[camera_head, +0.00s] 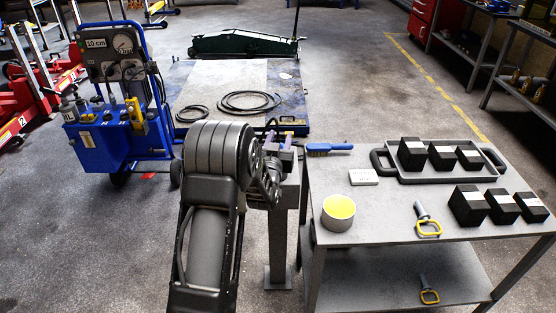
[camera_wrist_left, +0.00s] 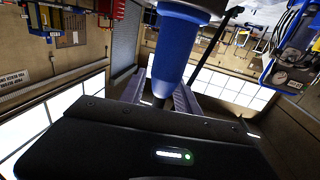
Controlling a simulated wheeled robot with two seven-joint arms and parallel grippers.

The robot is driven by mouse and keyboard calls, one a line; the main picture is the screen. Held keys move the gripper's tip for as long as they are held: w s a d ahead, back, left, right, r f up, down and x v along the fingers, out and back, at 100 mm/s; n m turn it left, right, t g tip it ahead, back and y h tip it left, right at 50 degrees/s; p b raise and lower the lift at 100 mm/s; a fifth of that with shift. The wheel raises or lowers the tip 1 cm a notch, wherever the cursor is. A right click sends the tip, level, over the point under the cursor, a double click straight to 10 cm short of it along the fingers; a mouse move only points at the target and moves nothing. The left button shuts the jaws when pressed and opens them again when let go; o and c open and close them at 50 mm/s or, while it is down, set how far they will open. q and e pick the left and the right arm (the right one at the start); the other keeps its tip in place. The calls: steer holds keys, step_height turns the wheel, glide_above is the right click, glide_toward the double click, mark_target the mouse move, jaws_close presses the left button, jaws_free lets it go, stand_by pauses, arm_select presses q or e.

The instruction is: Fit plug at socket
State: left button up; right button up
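My left gripper (camera_head: 284,146) is at the top of a grey post (camera_head: 283,195), beside the left edge of the work table; my own wrist partly hides this spot. In the left wrist view a blue cylindrical body (camera_wrist_left: 178,50), which looks like the plug, has a dark wider collar at the top and narrows to a dark neck. It stands between the two grey-purple fingers (camera_wrist_left: 162,95). I cannot tell whether they touch it on both sides. I cannot make out the socket. My right gripper is not in view.
The grey table (camera_head: 385,215) carries a blue-handled brush (camera_head: 330,147), a yellow-topped tin (camera_head: 339,212), a tray (camera_head: 437,178) and several black blocks. A blue gauge cart (camera_head: 100,140) stands left. Coiled hoses (camera_head: 248,101) lie on the blue platform behind; a green jack (camera_head: 245,43) stands beyond.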

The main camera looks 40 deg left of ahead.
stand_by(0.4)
arm_select(q)
jaws_close()
stand_by(1.3)
